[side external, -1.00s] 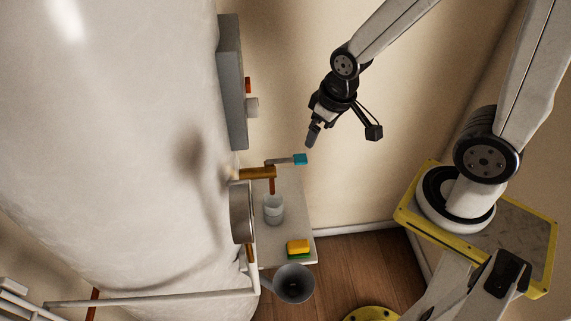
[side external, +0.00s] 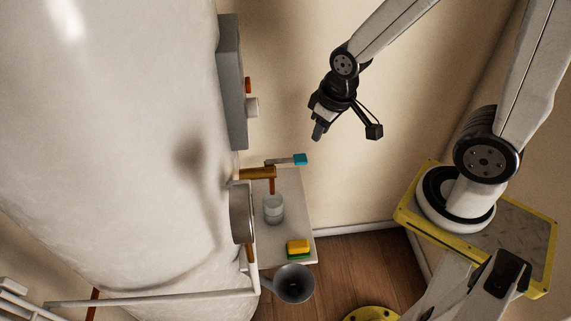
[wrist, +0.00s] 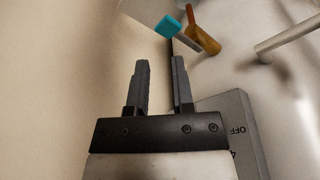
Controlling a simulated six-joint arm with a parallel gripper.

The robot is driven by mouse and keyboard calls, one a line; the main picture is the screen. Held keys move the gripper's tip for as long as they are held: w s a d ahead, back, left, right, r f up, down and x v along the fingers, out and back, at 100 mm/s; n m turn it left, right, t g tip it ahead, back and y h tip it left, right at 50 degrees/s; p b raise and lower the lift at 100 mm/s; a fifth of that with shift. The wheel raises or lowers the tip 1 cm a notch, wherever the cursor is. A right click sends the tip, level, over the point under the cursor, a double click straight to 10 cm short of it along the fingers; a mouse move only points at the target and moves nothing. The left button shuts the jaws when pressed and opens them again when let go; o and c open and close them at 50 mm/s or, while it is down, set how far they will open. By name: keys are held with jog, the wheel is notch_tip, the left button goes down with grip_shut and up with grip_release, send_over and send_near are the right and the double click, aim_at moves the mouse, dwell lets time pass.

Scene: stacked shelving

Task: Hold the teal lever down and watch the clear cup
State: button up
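The teal lever (side external: 300,159) sticks out to the right from the top of a brass tap (side external: 258,172) on a large white tank. A clear cup (side external: 273,209) stands upright on a pale shelf below the tap's spout; I cannot tell what is in it. My gripper (side external: 317,134) is in the air, above and right of the lever, apart from it. In the wrist view my gripper (wrist: 161,68) shows two separated fingers with nothing between them. The lever's teal end (wrist: 168,27) lies beyond the fingertips there, beside the tap (wrist: 203,40). The cup is not discernible in that view.
A grey control box (side external: 234,90) is on the tank, above the tap. The air right of the lever is free.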

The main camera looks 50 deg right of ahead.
grip_shut()
jog(key=w+r+n+g, duration=0.1)
jog(key=w+r+n, duration=0.1)
jog(key=n, duration=1.1)
jog(key=w+a+r+n+g, duration=0.1)
jog(key=r+n, duration=0.3)
jog(key=n, duration=0.9)
jog(key=shift+w+n+g, duration=0.3)
jog(key=shift+w+n, duration=0.1)
jog(key=shift+w, duration=0.2)
